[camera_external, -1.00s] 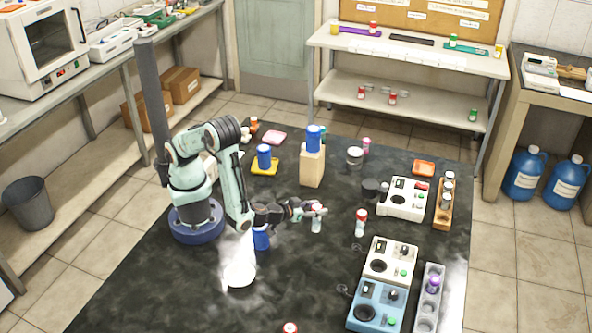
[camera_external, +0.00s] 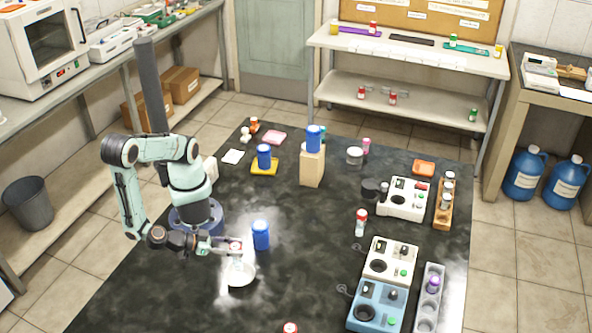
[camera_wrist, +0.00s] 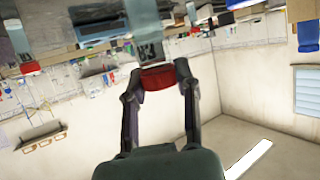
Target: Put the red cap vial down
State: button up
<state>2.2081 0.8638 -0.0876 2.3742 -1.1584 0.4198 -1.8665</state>
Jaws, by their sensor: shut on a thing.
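My gripper (camera_external: 234,246) is shut on a red cap vial (camera_external: 236,251), left of a blue bottle (camera_external: 261,235). In the wrist view, its red cap (camera_wrist: 157,77) sits between the fingers, with a clear body and dark label marks beyond it. In the external view, the vial overlaps the upper part of a white vessel (camera_external: 240,277), so I cannot tell whether they touch. Another red-capped vial (camera_external: 361,223) stands on the black table right of centre. A red cap (camera_external: 290,327) shows at the front edge of the picture.
White and blue instruments (camera_external: 378,305) and a grey rack (camera_external: 425,305) stand at the right. A wooden block with a blue bottle (camera_external: 313,165) stands at the back.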

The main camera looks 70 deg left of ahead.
aim_at(236, 259)
jog(key=shift+f, duration=2.25)
jog(key=shift+f, duration=0.1)
jog(key=o, duration=1)
